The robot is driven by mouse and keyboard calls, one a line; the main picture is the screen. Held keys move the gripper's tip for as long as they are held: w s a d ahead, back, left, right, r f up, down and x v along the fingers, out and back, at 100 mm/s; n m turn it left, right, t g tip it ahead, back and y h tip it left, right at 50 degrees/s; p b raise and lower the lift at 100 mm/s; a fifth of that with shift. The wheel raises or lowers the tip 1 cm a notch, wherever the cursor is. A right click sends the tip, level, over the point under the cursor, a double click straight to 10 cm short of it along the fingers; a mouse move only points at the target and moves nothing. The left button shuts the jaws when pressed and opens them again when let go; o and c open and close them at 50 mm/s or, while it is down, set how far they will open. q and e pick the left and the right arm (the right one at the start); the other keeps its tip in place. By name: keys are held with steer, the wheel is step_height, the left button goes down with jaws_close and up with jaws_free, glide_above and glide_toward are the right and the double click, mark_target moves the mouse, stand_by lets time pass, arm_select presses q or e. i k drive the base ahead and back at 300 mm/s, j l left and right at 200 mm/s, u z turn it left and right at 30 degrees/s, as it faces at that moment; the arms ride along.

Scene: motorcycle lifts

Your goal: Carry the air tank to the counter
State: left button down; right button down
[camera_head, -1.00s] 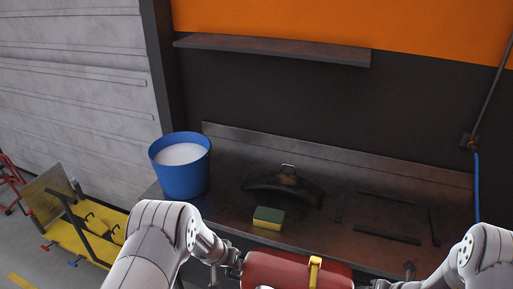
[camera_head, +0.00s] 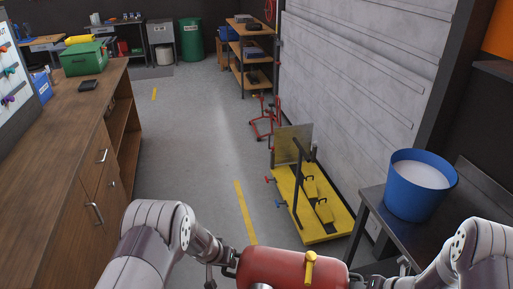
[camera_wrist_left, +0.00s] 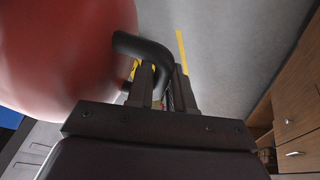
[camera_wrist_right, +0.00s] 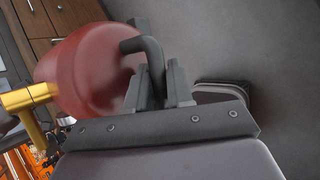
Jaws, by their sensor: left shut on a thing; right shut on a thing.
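The red air tank (camera_head: 290,268) with a yellow fitting (camera_head: 311,265) is held level between my two arms, low in the head view. My left gripper (camera_wrist_left: 160,88) is shut on a black bent handle (camera_wrist_left: 148,48) at one end of the tank. My right gripper (camera_wrist_right: 160,85) is shut on the matching handle (camera_wrist_right: 150,50) at the other end. The wooden counter (camera_head: 60,120) runs along the left of the head view, apart from the tank. The lowest part of the tank is cut off by the picture's edge.
A green toolbox (camera_head: 84,60) and a small dark object (camera_head: 88,86) sit on the counter; its near top is clear. Open grey floor (camera_head: 195,130) lies ahead. A yellow lift (camera_head: 315,210) and a dark bench (camera_head: 375,215) with a blue bucket (camera_head: 420,190) stand right.

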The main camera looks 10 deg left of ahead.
mark_target(52, 149)
steer(key=i+j+u, duration=0.25)
steer(key=i+u, duration=0.2)
steer(key=i+j+u, duration=0.1)
steer(key=i+u, duration=0.35)
steer(key=i, duration=1.9)
steer(key=i+u, duration=0.15)
steer(key=i, duration=0.7)
steer(key=i+l+u, duration=0.15)
steer(key=i, duration=0.65)
steer(key=i+l+u, duration=0.1)
steer(key=u, duration=1.8)
